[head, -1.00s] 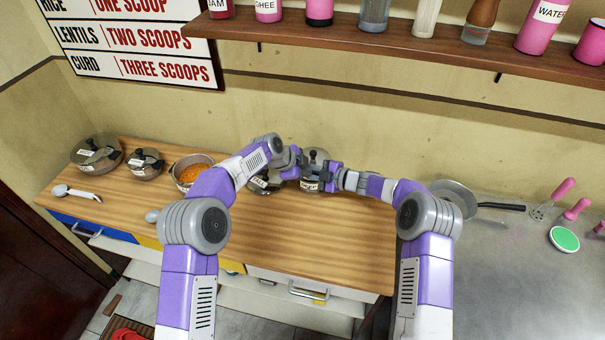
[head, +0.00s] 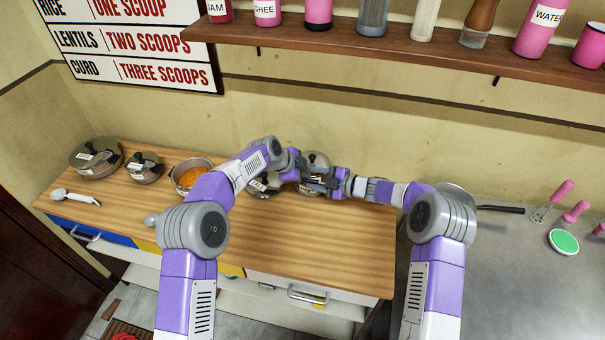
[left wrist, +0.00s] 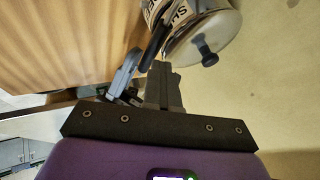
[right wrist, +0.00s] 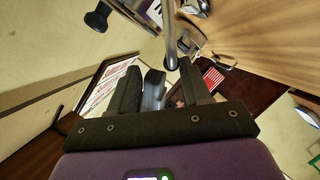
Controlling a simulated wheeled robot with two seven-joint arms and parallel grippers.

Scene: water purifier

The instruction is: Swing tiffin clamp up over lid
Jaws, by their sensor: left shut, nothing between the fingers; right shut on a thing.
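The steel tiffin (head: 312,162) stands at the back of the wooden counter, partly hidden by my grippers; its lid has a black knob. It fills the top of the left wrist view (left wrist: 196,22), with the lid knob (left wrist: 207,50) to the right. The metal clamp (right wrist: 170,35) comes down to my right gripper's fingertips in the right wrist view. My right gripper (head: 322,184) is shut on the clamp, at the tiffin's front right. My left gripper (head: 300,172) is shut and empty, close beside the tiffin. Whether it touches the tiffin or clamp I cannot tell.
A lidded pot (head: 262,186) sits left of the tiffin, partly behind my left arm. An open pot of orange food (head: 190,173) and two lidded pots stand further left. A pan (head: 458,200) lies at right. A shelf of jars (head: 420,45) hangs above. The front counter is clear.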

